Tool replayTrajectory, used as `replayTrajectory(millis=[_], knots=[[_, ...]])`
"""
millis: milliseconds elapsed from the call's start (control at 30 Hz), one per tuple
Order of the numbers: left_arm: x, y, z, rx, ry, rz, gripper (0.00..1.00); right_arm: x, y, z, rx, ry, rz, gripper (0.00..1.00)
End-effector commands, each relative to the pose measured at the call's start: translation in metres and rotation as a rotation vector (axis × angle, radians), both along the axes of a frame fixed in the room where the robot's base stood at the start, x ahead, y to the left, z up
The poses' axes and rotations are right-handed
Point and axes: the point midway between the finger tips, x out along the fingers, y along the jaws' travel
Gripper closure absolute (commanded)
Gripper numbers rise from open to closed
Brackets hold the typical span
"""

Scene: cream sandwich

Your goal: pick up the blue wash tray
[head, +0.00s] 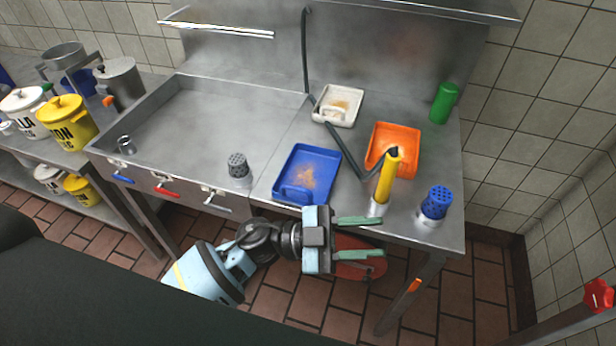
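The blue wash tray (318,165) lies on the steel counter, near its front edge, with brown crumbs or dirt on its bottom. A handle shows at its front end. My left gripper (376,238) is in front of the counter, below and to the right of the blue tray and apart from it. Its two green fingers point right and stand apart with nothing between them. My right gripper is not in view.
A white tray (325,115) and an orange tray (408,140) lie nearby. A yellow-handled sprayer (386,180), a blue perforated cup (436,205), a grey perforated cup (238,168) and a green bottle (444,103) stand around. A sink basin (200,120) is left.

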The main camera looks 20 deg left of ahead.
Motion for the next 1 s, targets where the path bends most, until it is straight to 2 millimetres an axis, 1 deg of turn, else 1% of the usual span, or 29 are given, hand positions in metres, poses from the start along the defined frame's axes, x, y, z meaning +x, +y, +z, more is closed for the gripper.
replayTrajectory(millis=[33, 100, 167, 267, 367, 400, 467, 500, 533, 600, 700, 800, 833, 900, 1000], knots=[[-0.002, -0.006, 0.003, 0.075, -0.042, -0.099, 0.64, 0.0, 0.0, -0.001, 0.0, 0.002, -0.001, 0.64], [-0.006, -0.011, -0.001, 0.202, -0.074, -0.232, 0.64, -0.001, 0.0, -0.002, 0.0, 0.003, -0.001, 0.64], [-0.007, -0.01, -0.007, 0.335, -0.089, -0.327, 0.64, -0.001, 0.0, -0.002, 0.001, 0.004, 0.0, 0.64], [0.0, 0.003, -0.022, 0.59, -0.086, -0.441, 0.64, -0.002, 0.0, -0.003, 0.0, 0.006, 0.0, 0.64], [0.019, 0.03, -0.035, 0.879, -0.048, -0.483, 0.64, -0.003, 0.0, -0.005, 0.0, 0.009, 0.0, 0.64], [0.029, 0.044, -0.038, 1.0, -0.025, -0.479, 0.64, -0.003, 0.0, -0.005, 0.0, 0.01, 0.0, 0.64], [0.046, 0.069, -0.039, 1.176, 0.019, -0.448, 0.64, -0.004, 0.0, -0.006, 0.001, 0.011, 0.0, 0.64], [0.058, 0.086, -0.037, 1.286, 0.053, -0.413, 0.64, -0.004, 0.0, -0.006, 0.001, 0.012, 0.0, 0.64], [0.066, 0.098, -0.035, 1.362, 0.08, -0.382, 0.64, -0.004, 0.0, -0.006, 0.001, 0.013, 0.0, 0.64], [0.084, 0.126, -0.026, 1.518, 0.14, -0.298, 0.64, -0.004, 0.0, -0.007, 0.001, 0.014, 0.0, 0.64], [0.104, 0.159, -0.012, 1.677, 0.219, -0.175, 0.64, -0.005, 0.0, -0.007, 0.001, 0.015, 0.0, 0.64], [0.115, 0.18, 0.0, 1.773, 0.275, -0.08, 0.64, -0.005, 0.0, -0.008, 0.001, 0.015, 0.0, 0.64], [0.117, 0.185, 0.003, 1.791, 0.285, -0.06, 0.64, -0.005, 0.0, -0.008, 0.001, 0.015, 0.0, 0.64], [0.12, 0.191, 0.007, 1.818, 0.305, -0.028, 0.64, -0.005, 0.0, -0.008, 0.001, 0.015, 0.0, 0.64], [0.121, 0.194, 0.009, 1.83, 0.313, -0.014, 0.64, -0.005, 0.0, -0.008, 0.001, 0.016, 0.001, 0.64]])
